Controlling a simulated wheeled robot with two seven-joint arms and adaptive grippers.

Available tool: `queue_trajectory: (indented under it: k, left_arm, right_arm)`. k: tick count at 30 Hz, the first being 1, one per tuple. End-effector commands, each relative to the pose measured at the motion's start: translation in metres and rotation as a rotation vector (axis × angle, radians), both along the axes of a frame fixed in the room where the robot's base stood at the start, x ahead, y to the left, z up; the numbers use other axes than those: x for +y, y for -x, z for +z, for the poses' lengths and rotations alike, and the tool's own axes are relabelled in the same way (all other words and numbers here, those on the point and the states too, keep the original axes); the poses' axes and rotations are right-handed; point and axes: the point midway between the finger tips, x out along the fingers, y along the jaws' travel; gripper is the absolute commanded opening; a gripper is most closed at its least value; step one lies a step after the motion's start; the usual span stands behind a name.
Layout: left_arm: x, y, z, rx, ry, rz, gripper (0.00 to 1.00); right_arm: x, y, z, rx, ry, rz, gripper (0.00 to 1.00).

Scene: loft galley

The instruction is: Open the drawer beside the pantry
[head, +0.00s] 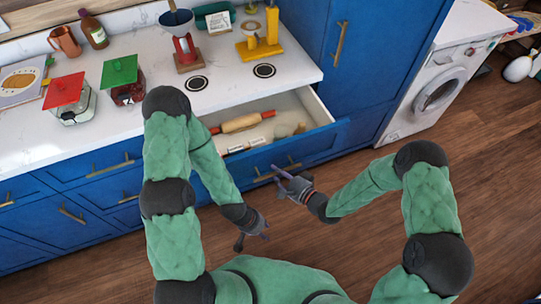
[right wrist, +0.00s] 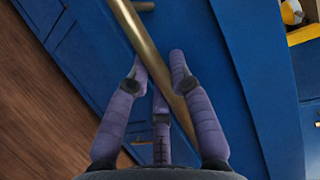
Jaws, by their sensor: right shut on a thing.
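The blue drawer (head: 310,146) beside the tall blue pantry cabinet (head: 365,50) is pulled out, showing its pale inside. A rolling pin (head: 241,123) and other items lie in it. My right gripper (head: 284,176) is shut on the drawer's brass handle (head: 270,174). In the right wrist view, the handle (right wrist: 128,22) runs diagonally between the purple fingers of the right gripper (right wrist: 160,75). My left gripper (head: 253,236) hangs in front of the lower cabinets, empty, with its fingers spread apart.
A white washing machine (head: 440,85) stands right of the pantry.

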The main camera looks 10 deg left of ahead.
Motion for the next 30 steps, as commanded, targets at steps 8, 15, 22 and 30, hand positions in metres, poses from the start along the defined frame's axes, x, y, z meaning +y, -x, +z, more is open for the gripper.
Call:
queue_trajectory:
  k: [8,15,22,30]
  left_arm:
    - [0.0,0.0,0.006,0.0,0.0,0.0,0.4]
    - [0.0,0.0,0.008,0.001,0.0,0.0,0.4]
    - [0.0,0.0,0.007,0.001,0.0,0.0,0.4]
    - [0.0,0.0,0.007,0.001,0.0,0.0,0.4]
  right_arm:
    - [-0.022,0.032,0.0,0.002,-0.001,-0.002,0.0]
    - [-0.028,0.041,0.0,0.0,0.0,0.0,0.0]
    - [-0.028,0.042,0.0,0.0,0.0,0.001,0.0]
    - [-0.028,0.041,0.0,0.0,0.0,0.0,0.47]
